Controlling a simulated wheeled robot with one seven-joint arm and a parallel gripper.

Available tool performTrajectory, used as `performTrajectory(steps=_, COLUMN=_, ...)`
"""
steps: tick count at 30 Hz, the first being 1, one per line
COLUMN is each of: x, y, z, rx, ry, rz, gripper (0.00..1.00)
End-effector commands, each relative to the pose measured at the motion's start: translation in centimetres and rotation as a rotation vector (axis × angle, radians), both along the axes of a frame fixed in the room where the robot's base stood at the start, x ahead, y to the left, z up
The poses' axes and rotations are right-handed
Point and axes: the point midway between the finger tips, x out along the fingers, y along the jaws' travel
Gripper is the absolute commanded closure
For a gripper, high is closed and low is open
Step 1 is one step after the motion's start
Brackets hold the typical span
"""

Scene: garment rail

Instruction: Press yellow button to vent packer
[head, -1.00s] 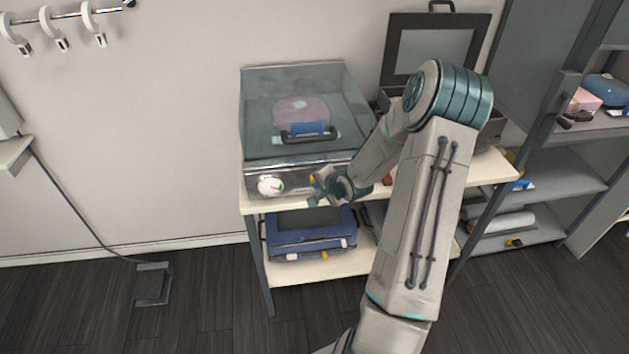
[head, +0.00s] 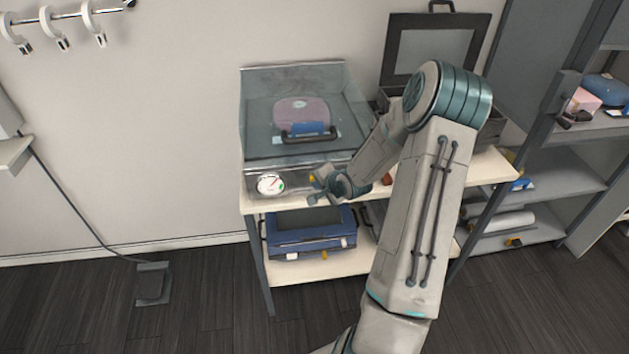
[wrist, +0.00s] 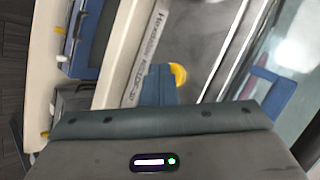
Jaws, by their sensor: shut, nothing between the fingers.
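The packer (head: 247,130) stands on the table with its clear lid down and a black handle (head: 308,136) at the lid's front. A pink item and a blue item show inside. A round white gauge (head: 270,184) with a red needle is on its front left. The yellow button (head: 312,179) is on the front panel, right of the gauge, partly hidden by my gripper (head: 318,187). In the wrist view, the shut fingertips (wrist: 159,74) overlap the left edge of the yellow button (wrist: 178,76). I cannot tell how far the button is pushed in.
A blue case (head: 308,235) lies on the lower shelf. An open dark case (head: 437,50) stands behind my arm on the right. A grey shelf unit (head: 560,180) is at the right. The floor at left is mostly clear, with a cable and a foot pedal.

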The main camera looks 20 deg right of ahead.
Motion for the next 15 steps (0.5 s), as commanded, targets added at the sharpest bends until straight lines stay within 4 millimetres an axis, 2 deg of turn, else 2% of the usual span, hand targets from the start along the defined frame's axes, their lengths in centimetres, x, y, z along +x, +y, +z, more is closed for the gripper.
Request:
performTrajectory(steps=8, x=-1.3, y=0.4, z=0.0, rx=0.000, ry=0.000, rz=0.000, gripper=1.00)
performTrajectory(steps=15, x=-1.4, y=0.4, z=0.0, rx=-0.001, ry=0.000, rz=-0.001, gripper=1.00)
